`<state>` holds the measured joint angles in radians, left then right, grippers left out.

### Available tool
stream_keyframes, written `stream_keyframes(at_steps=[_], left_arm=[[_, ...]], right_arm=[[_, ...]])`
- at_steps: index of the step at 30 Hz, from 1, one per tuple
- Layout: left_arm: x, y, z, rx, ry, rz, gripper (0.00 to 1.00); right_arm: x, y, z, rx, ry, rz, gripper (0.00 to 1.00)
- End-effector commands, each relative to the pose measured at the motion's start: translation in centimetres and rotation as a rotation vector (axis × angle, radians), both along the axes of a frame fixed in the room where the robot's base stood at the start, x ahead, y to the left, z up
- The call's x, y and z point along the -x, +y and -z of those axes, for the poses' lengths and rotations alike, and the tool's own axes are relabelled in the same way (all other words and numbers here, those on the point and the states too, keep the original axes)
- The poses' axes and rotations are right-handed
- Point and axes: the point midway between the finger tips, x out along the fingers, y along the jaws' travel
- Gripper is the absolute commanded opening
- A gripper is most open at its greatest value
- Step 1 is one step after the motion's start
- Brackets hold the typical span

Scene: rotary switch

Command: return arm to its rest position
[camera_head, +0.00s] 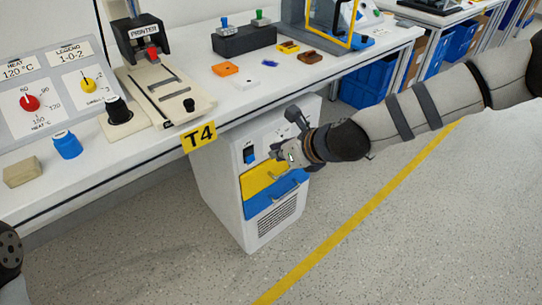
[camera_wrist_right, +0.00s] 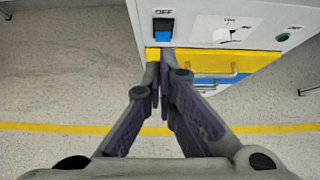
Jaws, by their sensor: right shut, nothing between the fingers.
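My right gripper (camera_head: 285,149) is in front of the white cabinet (camera_head: 222,195) under the bench, its arm coming in from the right. In the right wrist view the right gripper (camera_wrist_right: 160,70) is shut and empty, its fingertips below the blue rocker switch (camera_wrist_right: 162,30) labelled OFF. A rotary switch (camera_wrist_right: 232,35) on a white plate is to the right of the fingertips, apart from them. In the head view the gripper covers part of the cabinet's upper panel. The blue switch (camera_head: 249,156) shows left of the gripper there. My left gripper is out of view.
The cabinet has a yellow drawer (camera_head: 256,180) and a blue drawer (camera_head: 262,202) with handles. Above it is the bench edge with a yellow T4 label (camera_head: 199,136). Open floor (camera_head: 400,220) lies to the right.

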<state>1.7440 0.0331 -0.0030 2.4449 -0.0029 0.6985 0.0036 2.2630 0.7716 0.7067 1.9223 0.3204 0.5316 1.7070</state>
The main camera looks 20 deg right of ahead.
Motion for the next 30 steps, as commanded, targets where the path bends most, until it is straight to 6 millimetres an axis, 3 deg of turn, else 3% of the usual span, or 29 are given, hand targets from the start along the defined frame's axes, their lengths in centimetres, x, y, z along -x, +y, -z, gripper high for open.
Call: stream_keyframes(at_steps=[5, 20, 23, 26, 29, 30], left_arm=[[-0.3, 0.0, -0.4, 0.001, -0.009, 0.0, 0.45], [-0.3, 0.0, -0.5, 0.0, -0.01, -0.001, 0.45], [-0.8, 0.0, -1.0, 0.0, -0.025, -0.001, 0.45], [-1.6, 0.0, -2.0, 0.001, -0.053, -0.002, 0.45], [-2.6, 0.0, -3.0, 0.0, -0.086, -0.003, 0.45], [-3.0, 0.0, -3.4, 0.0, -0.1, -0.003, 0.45]], right_arm=[[0.8, -0.3, -1.2, 0.001, 0.0, 0.001, 0.0], [1.3, -0.1, -0.7, 0.017, 0.006, -0.019, 0.0], [4.7, 1.5, 2.0, 0.151, 0.04, -0.187, 0.0], [12.1, 3.5, 6.7, 0.398, 0.088, -0.553, 0.0], [21.3, 4.0, 10.6, 0.629, 0.115, -1.01, 0.0], [25.1, 3.7, 11.6, 0.704, 0.115, -1.21, 0.0]])
